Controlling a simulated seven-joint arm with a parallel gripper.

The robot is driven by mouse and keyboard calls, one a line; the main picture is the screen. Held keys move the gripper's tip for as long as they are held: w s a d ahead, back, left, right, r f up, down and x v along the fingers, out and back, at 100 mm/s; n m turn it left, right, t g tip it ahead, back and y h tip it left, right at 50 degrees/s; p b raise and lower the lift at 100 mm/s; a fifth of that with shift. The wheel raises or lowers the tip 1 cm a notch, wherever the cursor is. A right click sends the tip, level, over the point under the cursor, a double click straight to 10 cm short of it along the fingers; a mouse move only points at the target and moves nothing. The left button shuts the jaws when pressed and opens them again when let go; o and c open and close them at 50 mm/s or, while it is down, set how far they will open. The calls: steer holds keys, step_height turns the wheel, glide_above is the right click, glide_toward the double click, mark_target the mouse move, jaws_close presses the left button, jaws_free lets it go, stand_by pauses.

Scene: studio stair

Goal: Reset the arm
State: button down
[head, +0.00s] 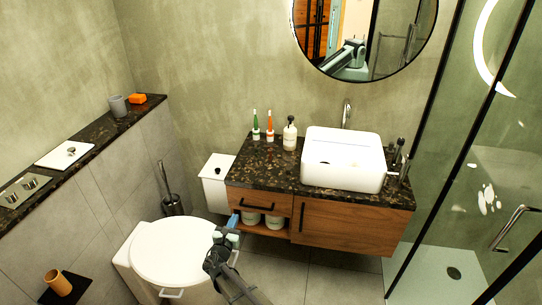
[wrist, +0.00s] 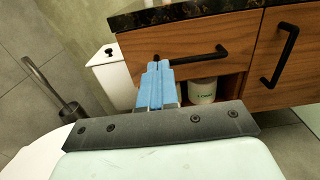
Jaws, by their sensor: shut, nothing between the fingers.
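My gripper (head: 234,220) is in the lower middle of the head view, between the toilet and the wooden vanity. In the wrist view its blue fingers (wrist: 156,84) are pressed together with nothing between them. They point at the vanity's drawer front (wrist: 185,49) and overlap the left end of its black handle (wrist: 205,57) in the picture. I cannot tell whether they touch it. The drawer looks closed. My arm comes up from the bottom edge of the head view.
The toilet (head: 172,252) stands left of my gripper. The vanity top (head: 268,164) holds toothbrushes, a soap bottle (head: 290,134) and a white basin (head: 343,160). A white bin (head: 215,185) and toilet brush (head: 171,200) stand by the wall. Shower glass (head: 450,150) is at right.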

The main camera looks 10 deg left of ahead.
steer(key=s+d+f+m+g+h, duration=0.5)
steer(key=s+d+f+m+g, duration=0.8)
steer(key=s+d+f+m, duration=0.75)
steer(key=s+d+f+m+g+y, duration=0.2)
steer(key=s+d+m+g, duration=0.4)
steer(key=s+d, duration=0.5)
steer(key=s+d+f+m+g+y, duration=0.3)
steer(key=s+d+m, duration=0.6)
steer(key=d, duration=0.6)
steer(key=shift+s+d+f+g, duration=0.2)
steer(key=shift+s+d+g, duration=0.2)
steer(key=shift+s+g, duration=0.9)
steer(key=shift+w+m, duration=0.1)
steer(key=shift+m, duration=0.15)
